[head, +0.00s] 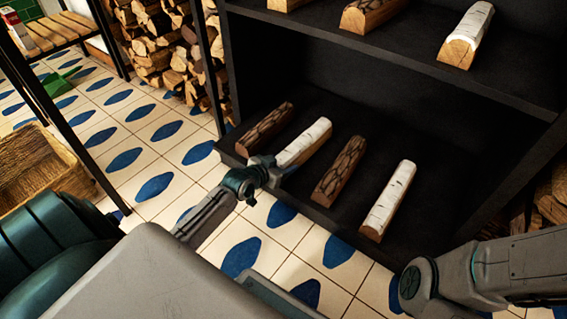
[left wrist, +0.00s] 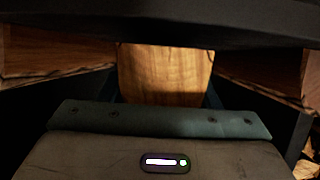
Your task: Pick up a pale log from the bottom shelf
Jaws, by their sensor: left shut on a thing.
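Two pale, white-barked logs lie on the black bottom shelf (head: 290,97) in the head view. My left gripper (head: 272,167) is shut on the near end of the left pale log (head: 305,142). Its wood end face fills the middle of the left wrist view (left wrist: 165,75), just beyond my gripper. I cannot tell whether this log is clear of the shelf. The other pale log (head: 390,202) lies at the right, apart from my gripper. My right arm shows at the lower right, but its gripper is out of frame.
Dark-barked logs lie on both sides of the held log, one left (head: 264,128) and one right (head: 340,170). The upper shelf (head: 405,50) overhangs and holds several logs. A dark upright post (head: 211,70) stands left. The tiled floor (head: 200,153) is open at the front left.

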